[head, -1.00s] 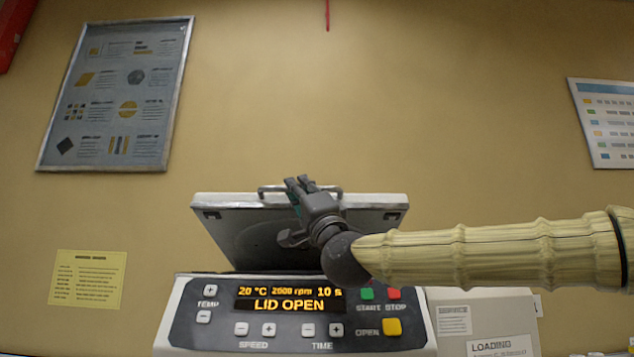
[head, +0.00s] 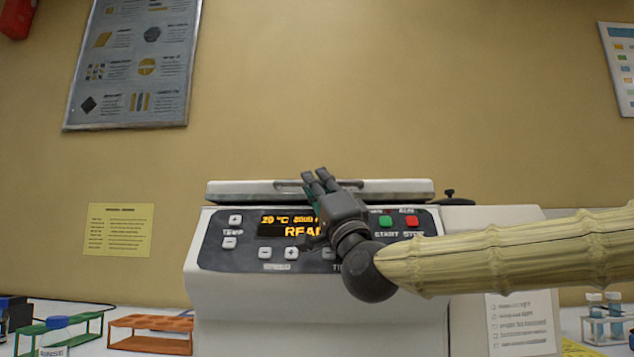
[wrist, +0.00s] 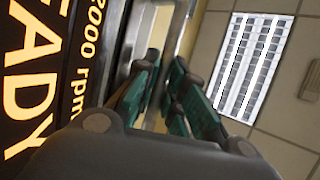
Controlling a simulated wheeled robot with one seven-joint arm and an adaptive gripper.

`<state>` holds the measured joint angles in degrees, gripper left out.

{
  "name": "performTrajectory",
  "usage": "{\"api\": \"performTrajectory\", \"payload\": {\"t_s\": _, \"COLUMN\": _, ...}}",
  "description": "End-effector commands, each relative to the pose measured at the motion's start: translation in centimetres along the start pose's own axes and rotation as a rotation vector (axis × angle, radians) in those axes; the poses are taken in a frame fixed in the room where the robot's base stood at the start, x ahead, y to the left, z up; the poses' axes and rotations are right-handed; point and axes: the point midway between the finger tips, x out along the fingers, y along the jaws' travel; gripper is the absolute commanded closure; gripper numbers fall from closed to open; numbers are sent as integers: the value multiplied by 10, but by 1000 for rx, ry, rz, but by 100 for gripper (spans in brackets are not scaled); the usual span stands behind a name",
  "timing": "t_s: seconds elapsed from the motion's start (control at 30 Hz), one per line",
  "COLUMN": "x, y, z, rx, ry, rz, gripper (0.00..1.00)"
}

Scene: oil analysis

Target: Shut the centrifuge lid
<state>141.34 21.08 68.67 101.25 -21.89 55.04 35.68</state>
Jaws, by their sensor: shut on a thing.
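The centrifuge (head: 315,310) stands at the middle of the head view. Its white lid (head: 400,188) lies low and about level across the top of the body; I cannot tell whether a thin gap is left. The lid's metal handle (head: 285,183) runs along its front edge. My gripper (head: 318,177) is at the handle, its fingers shut on it; the fingers with teal pads also show in the wrist view (wrist: 165,90). The lit display (head: 290,230) is partly covered by my gripper; across both views it reads READY.
An orange rack (head: 150,323) and a green rack (head: 85,322) stand at the lower left. A rack with tubes (head: 605,325) stands at the far right. The wall behind is clear above the lid.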

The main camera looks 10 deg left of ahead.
Motion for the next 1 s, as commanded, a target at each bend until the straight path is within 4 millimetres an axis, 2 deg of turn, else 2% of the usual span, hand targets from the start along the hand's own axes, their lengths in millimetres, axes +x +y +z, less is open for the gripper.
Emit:
{"api": "performTrajectory", "payload": {"t_s": 0.03, "x": -5, "y": 8, "z": 4, "rx": 1, "ry": -7, "rz": 11, "gripper": 100}}
{"api": "performTrajectory", "payload": {"t_s": 0.23, "x": -6, "y": 10, "z": 5, "rx": 1, "ry": -10, "rz": 14, "gripper": 100}}
{"api": "performTrajectory", "payload": {"t_s": 0.27, "x": -6, "y": 10, "z": 5, "rx": 1, "ry": -10, "rz": 14, "gripper": 83}}
{"api": "performTrajectory", "payload": {"t_s": 0.3, "x": -6, "y": 10, "z": 5, "rx": 1, "ry": -10, "rz": 14, "gripper": 79}}
{"api": "performTrajectory", "payload": {"t_s": 0.73, "x": -8, "y": 7, "z": 4, "rx": 2, "ry": -8, "rz": 10, "gripper": 79}}
{"api": "performTrajectory", "payload": {"t_s": 0.87, "x": -22, "y": 6, "z": 4, "rx": 2, "ry": -8, "rz": 10, "gripper": 79}}
{"api": "performTrajectory", "payload": {"t_s": 1.0, "x": -47, "y": 6, "z": 3, "rx": 3, "ry": -7, "rz": 10, "gripper": 79}}
